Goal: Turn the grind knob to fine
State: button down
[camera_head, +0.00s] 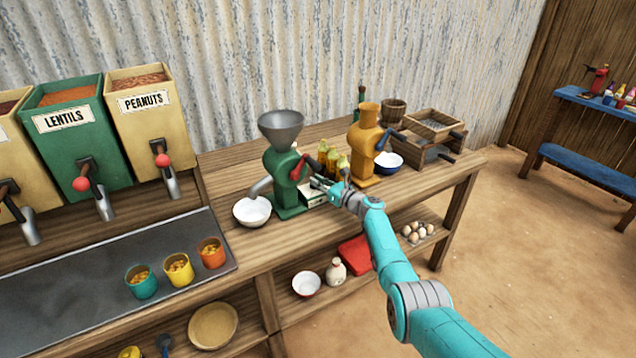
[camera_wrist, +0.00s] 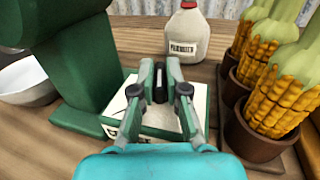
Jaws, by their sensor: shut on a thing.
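A green grinder (camera_head: 281,172) with a grey hopper and a red-handled crank stands on the wooden table. At its base is a low box with a pale dial plate (camera_head: 311,198); the plate also shows in the wrist view (camera_wrist: 124,103), with dark marks on it. My gripper (camera_head: 318,184) reaches over this plate from the right. In the wrist view, my gripper (camera_wrist: 160,82) is shut on the dark grind knob (camera_wrist: 160,89), one finger on each side. The fingers hide much of the knob and plate, so I cannot read its setting.
A white bowl (camera_head: 252,211) stands left of the grinder, under its spout. Corn cobs in brown pots (camera_wrist: 265,133) stand close to the right of my gripper. A labelled white bottle (camera_wrist: 187,35) is behind it. An orange grinder (camera_head: 366,150) stands further right.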

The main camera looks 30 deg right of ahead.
jog(key=shift+f, duration=0.1)
jog(key=c, duration=1.5)
grip_release()
jog(key=shift+o, duration=0.2)
jog(key=shift+s, duration=0.2)
jog(key=v, duration=1.1)
jog(key=shift+s+d, duration=0.1)
jog(key=shift+s, duration=0.25)
